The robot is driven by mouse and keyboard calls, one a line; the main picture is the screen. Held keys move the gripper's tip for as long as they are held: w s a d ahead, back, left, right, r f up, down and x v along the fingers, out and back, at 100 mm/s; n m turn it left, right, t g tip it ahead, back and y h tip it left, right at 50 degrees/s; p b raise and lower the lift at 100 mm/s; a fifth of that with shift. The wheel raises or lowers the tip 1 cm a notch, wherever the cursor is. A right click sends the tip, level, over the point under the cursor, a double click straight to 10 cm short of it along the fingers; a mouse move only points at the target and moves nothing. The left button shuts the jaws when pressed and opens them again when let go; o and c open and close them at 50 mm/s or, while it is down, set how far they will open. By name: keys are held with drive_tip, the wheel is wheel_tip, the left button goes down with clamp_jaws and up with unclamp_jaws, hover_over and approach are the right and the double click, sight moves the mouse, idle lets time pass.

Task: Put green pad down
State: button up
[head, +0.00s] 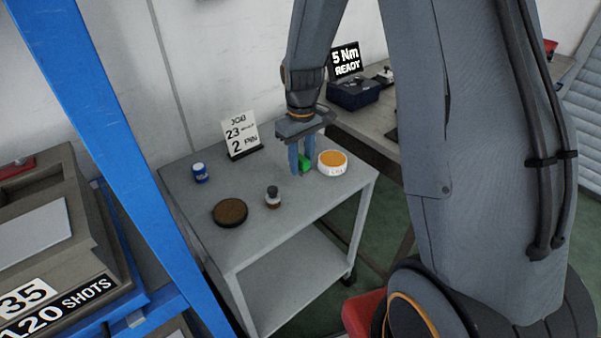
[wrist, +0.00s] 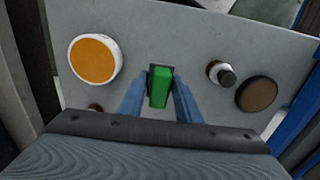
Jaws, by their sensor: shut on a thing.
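The green pad (wrist: 160,88) is a small bright green block between the blue fingers of my gripper (wrist: 160,98) in the wrist view. My gripper is shut on it. In the head view my gripper (head: 301,170) points down over the right part of the grey cart top (head: 250,225), and the green pad (head: 305,163) shows partly behind the fingers. A dark patch shows around the pad's far end in the wrist view. I cannot tell whether the pad touches the cart top.
A white tub with orange top (head: 333,163) stands just right of my gripper. The cart's front middle is clear.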

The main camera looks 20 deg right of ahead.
sight(301, 184)
drive_tip(key=shift+f+p, duration=0.35)
drive_tip(key=shift+f, duration=2)
drive_tip(key=shift+s+f, duration=0.1)
drive_tip(key=shift+f, duration=0.2)
drive_tip(key=o, duration=1.1)
drive_tip(key=shift+s+a+f, duration=0.1)
drive_tip(key=shift+s+a, duration=0.05)
